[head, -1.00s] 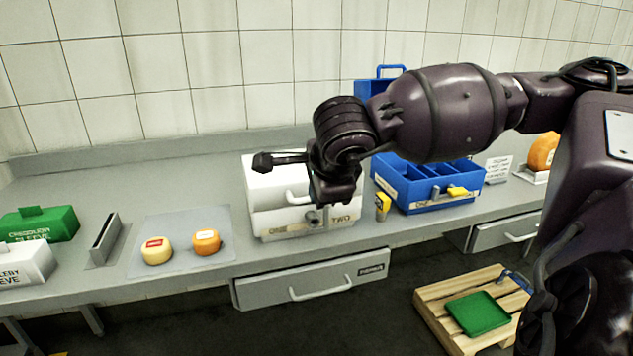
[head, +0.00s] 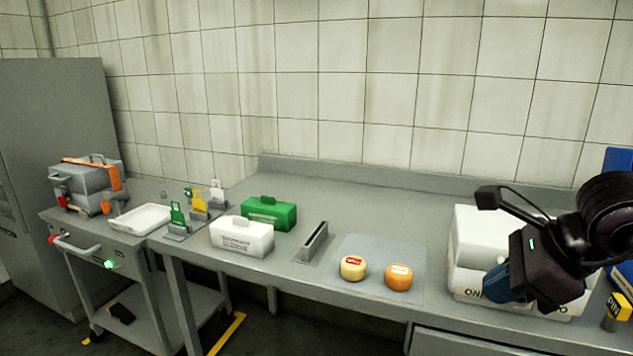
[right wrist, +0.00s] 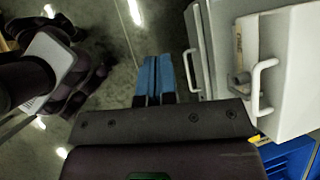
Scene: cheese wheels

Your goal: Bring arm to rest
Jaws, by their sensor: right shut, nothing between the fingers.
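My right gripper (head: 502,283) is in the head view at the right, in front of the white two-drawer box (head: 478,232). Its blue fingers are shut with nothing between them. In the right wrist view the blue fingertips (right wrist: 153,80) are together, pointing over the dark floor, left of a white box front with a handle (right wrist: 262,88). The gripper hides part of the white box in the head view. My left gripper is not in view.
Two cheese wheels, pale yellow (head: 353,268) and orange (head: 399,277), sit on a grey mat (head: 370,247). A green box (head: 269,213), a white box (head: 241,236) and a slotted holder (head: 315,242) stand to the left. A trolley (head: 95,232) is at far left.

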